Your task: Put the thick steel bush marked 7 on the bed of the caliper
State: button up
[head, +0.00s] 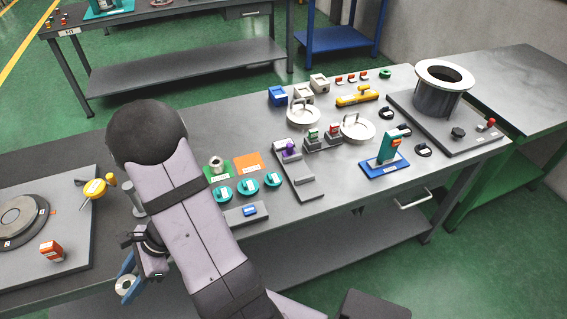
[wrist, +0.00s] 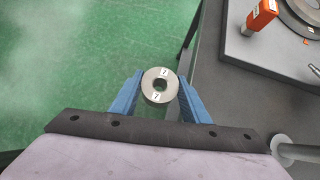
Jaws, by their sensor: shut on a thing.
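The thick steel bush (wrist: 148,87), a short ring with a central hole and white labels marked 7, sits between the two blue fingers of my gripper (wrist: 159,90). The fingers are shut on its sides. In the head view the bush (head: 124,287) and my gripper (head: 128,279) are beyond the front edge of the bench, over the floor, at lower left. A long grey fixture with a purple slider (head: 290,150) lies mid-bench; it looks like the caliper, though its label is unreadable. It is well to the right of my gripper, and its bed (head: 306,182) looks bare.
My arm hides part of the bench. Another steel cylinder (head: 216,165) stands on a green mat, near teal knobs (head: 247,186). A blue-based stand (head: 384,165) and round lidded dishes (head: 303,114) are farther right. An orange block (wrist: 262,14) sits on a grey plate.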

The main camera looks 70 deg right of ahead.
jog(key=shift+r, duration=0.1)
jog(key=shift+r+p, duration=0.55)
jog(key=w+d+r+m+p, duration=0.1)
jog(key=w+d+r+p, duration=0.15)
jog(key=r+p, duration=0.65)
jog(key=w+d+f+m+t+h+b, duration=0.2)
jog(key=d+m+h+b, duration=0.15)
jog(key=d, duration=0.95)
jog(key=w+d+f+m+t+h+b, duration=0.25)
jog(key=d+m, duration=0.25)
jog(key=d, duration=0.8)
jog(key=s+d+r+m+g+h+b, duration=0.1)
jog(key=s+d+r+m+h+b, duration=0.2)
jog(key=d, duration=0.9)
jog(key=s+d+m+g+h+b, duration=0.1)
jog(key=s+d+m+h+b, duration=0.3)
jog(key=d, duration=0.9)
jog(key=shift+m+y, duration=0.4)
jog(key=shift+m, duration=0.15)
jog(key=shift+a+f+b, duration=0.15)
jog(key=shift+f+b, duration=0.1)
jog(key=shift+f, duration=2.2)
jog(key=shift+a+f+b, duration=0.15)
jog(key=shift+f+b, duration=0.05)
jog(key=shift+f, duration=2.25)
